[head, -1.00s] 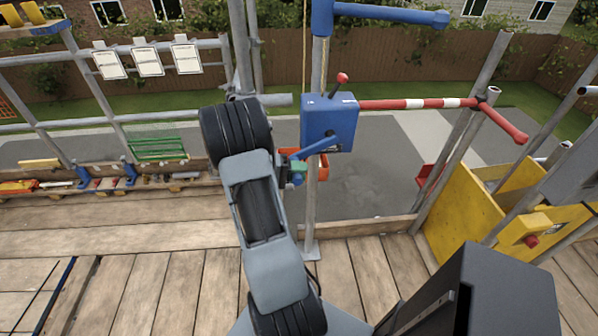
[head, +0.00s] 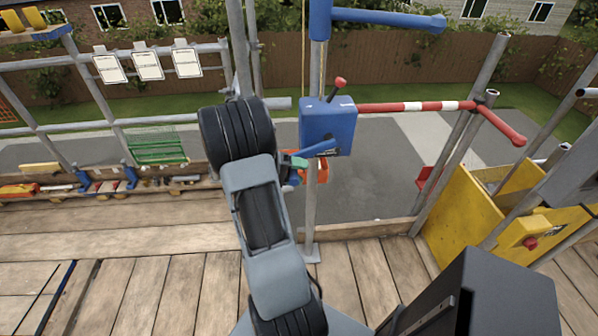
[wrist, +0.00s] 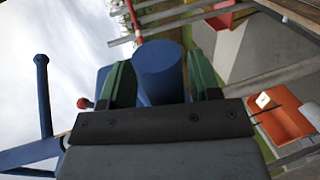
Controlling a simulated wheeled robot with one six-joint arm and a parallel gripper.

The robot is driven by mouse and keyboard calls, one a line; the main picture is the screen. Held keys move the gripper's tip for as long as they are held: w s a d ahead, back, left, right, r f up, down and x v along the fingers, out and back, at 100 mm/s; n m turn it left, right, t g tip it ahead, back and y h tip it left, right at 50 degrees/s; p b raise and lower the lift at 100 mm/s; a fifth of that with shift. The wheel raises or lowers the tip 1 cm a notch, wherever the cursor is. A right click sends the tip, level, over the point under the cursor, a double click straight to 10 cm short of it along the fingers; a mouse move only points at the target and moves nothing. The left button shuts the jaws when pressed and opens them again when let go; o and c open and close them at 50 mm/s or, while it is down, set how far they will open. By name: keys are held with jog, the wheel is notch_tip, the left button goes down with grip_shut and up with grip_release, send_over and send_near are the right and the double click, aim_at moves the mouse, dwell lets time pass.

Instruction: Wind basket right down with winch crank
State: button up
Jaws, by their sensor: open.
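The blue winch box (head: 328,127) is fixed to an upright pole, with a red-knobbed lever (head: 340,83) on top. Its blue crank arm (head: 318,149) slants down to the left. My gripper (head: 297,168) is at the crank's outer end, partly hidden by my arm. In the wrist view the blue crank handle (wrist: 160,68) stands between my two green fingers, which are open around it; I cannot tell whether they touch it. An orange open container (wrist: 285,122) shows at the right of the wrist view and partly behind the pole; I cannot tell if it is the basket.
A red-and-white barrier bar (head: 415,106) runs right from the winch. A blue hoist arm (head: 385,16) is overhead. A yellow panel (head: 460,205) stands at the right. Tools lie along a ledge at the left. The plank deck (head: 170,285) is clear in front.

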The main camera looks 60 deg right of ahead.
jog(key=b+v, duration=0.2)
jog(key=v, duration=1.1)
jog(key=shift+w+a, duration=0.15)
jog(key=shift+w, duration=0.25)
